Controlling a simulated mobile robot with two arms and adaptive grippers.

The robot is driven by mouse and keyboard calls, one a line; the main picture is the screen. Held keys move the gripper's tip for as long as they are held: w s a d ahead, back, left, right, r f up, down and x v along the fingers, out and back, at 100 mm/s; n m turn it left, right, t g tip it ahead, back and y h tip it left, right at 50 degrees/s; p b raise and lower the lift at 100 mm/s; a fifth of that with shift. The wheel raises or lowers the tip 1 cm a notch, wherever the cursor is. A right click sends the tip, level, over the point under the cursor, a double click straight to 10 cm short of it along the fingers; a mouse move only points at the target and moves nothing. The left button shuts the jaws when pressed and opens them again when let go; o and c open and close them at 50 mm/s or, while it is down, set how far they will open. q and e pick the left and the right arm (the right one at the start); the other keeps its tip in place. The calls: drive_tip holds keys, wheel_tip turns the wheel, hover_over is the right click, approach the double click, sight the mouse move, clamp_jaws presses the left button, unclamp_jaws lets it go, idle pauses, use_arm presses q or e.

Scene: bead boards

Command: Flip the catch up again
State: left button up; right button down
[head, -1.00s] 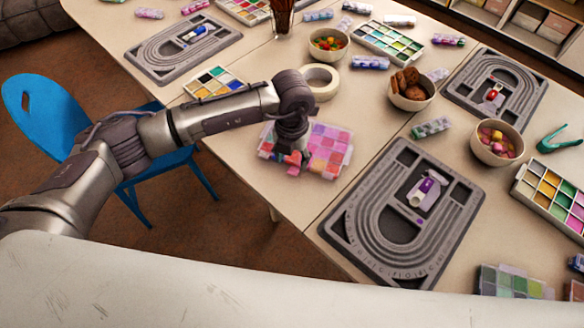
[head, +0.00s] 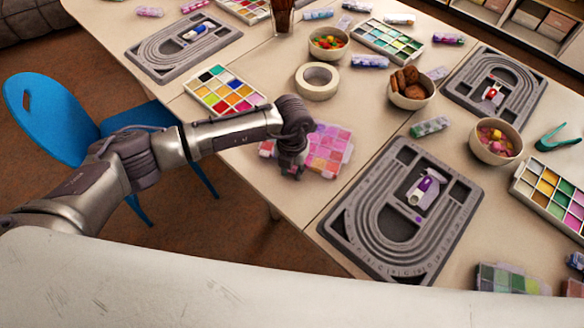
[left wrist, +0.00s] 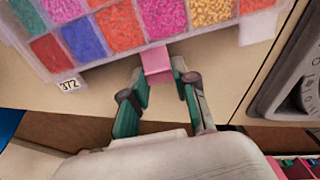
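A bead box (head: 330,150) with several pink, red and orange compartments lies on the table, left of the near grey bead board. In the left wrist view the box (left wrist: 100,55) carries a label reading 372. A small pink catch (left wrist: 156,58) juts from its near edge; its exact tilt is hard to tell. My left gripper (head: 292,172) is low at the box's near edge. In the left wrist view its fingers (left wrist: 159,78) are apart, with the catch between or just beyond their tips and nothing gripped. My right gripper is out of view.
The near bead board (head: 460,225) lies right of the box, across a table seam. A tape roll (head: 317,82) and a paint-coloured bead tray (head: 187,88) lie behind. The table's front edge is close to the gripper; a blue chair (head: 50,130) stands at left.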

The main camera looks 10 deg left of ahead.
use_arm(q)
clamp_jaws()
drive_tip(key=shift+w, duration=0.15)
drive_tip(key=g+b, duration=0.2)
drive_tip(key=b, duration=0.2)
drive_tip(key=w+g+y+b, duration=0.1)
drive_tip(key=g+b, duration=0.1)
drive_tip(key=b, duration=0.2)
drive_tip(key=shift+w+d+r+g, duration=0.15)
drive_tip(key=shift+d+g, duration=0.05)
drive_tip(key=shift+g, duration=0.2)
drive_tip(key=shift+r+g+b, duration=0.3)
drive_tip(key=shift+r, duration=0.1)
drive_tip(key=o, duration=0.9)
unclamp_jaws()
drive_tip(key=shift+c, duration=0.2)
